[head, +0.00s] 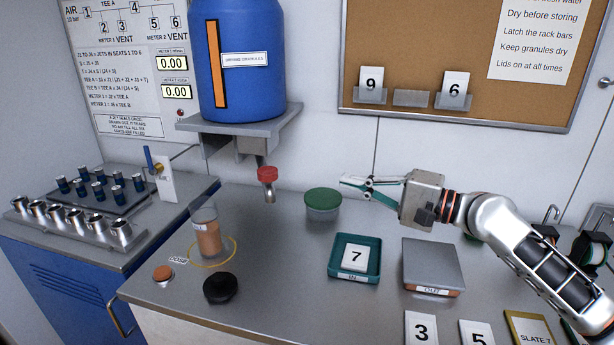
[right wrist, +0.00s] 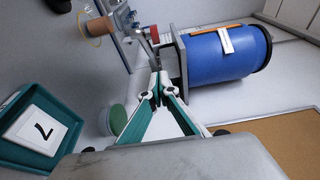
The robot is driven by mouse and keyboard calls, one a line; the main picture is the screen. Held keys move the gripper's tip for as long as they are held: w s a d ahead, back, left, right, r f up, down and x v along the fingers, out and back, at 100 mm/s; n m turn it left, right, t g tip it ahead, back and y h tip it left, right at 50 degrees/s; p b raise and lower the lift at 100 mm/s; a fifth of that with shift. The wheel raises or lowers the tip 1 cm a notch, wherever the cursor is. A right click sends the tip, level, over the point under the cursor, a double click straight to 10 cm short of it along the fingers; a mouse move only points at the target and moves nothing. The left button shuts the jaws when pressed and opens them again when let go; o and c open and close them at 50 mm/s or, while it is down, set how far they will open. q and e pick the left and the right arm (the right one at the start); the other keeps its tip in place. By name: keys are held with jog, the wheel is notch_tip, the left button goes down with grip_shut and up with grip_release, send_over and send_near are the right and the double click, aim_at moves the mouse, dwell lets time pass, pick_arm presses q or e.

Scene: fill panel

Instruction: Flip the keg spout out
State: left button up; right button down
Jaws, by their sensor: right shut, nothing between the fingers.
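The blue keg (head: 238,65) stands on a grey wall shelf and has an orange stripe and a white label. Its spout, a metal piece with a red top (head: 267,174), shows below the shelf's front and points down. In the right wrist view the keg (right wrist: 222,57) lies sideways, with the red part (right wrist: 154,35) beyond my fingertips. My right gripper (head: 343,183) is shut and empty, to the right of the spout and apart from it. Its green fingers also show in the right wrist view (right wrist: 157,88). My left gripper is not in view.
A clear cup with orange contents (head: 208,238) stands left of the spout, near a black lid (head: 220,288). A green-lidded tub (head: 322,203) is just below my right fingertips. A green tray (head: 345,273) and a grey scale (head: 432,262) are nearer.

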aim_at(264, 173)
jog(key=s+a+p+x, duration=0.1)
jog(key=s+p+x, duration=0.1)
jog(key=x, duration=1)
jog(key=shift+a, duration=0.6)
jog(key=shift+s+a, duration=0.1)
jog(key=shift+a, duration=0.05)
